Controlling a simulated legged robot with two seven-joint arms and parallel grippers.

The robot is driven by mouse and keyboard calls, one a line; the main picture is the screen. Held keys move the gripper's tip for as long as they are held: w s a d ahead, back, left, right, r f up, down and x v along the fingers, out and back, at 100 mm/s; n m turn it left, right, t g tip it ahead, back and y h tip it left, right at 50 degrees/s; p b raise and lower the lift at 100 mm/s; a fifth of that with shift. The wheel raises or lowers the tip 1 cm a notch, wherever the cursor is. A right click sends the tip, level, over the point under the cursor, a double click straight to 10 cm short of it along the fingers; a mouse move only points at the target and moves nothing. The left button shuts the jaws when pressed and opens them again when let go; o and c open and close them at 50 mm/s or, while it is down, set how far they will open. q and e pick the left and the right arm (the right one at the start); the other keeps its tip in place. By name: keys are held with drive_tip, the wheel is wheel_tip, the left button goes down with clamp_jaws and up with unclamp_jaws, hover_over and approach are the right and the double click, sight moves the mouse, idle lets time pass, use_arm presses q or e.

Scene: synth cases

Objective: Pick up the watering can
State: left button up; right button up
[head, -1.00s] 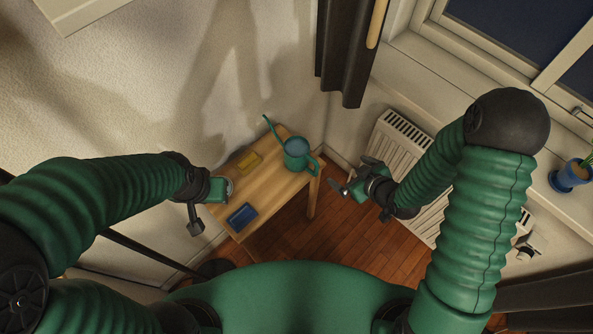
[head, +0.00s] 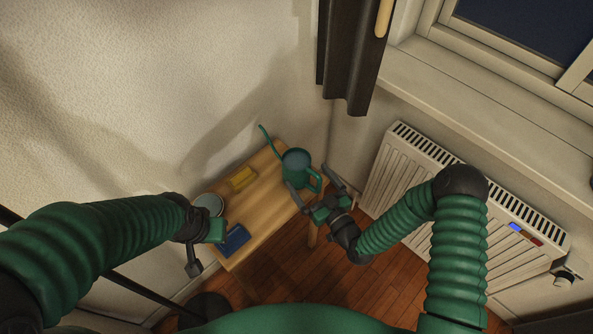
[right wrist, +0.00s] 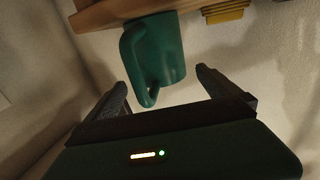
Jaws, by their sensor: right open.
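The green watering can (head: 297,166) stands on the small wooden table (head: 262,212), its spout pointing to the back left and its handle toward my right gripper. My right gripper (head: 309,176) is open and empty, its fingers pointing at the handle side. In the right wrist view the can (right wrist: 158,52) appears upside down, and its handle (right wrist: 149,98) shows between the spread fingertips of the gripper (right wrist: 161,80). I see no finger touching it. My left gripper (head: 206,248) hangs by the table's left end, apart from the can; its jaws cannot be made out.
A yellow ribbed block (head: 241,179), a round pale-topped container (head: 209,204) and a blue flat box (head: 235,239) are on the table. Walls close in behind it. A white radiator (head: 450,205) stands to the right under the windowsill, with a dark curtain (head: 347,55) above.

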sight(304, 173)
drive_tip(key=x, duration=0.3)
drive_tip(key=b+x, duration=0.1)
drive_tip(key=x, duration=0.1)
drive_tip(key=shift+w+a+f, duration=0.1)
drive_tip(key=shift+a+f, duration=0.1)
drive_tip(key=shift+f, duration=0.05)
drive_tip(key=shift+r, duration=0.1)
drive_tip(key=c, duration=2.1)
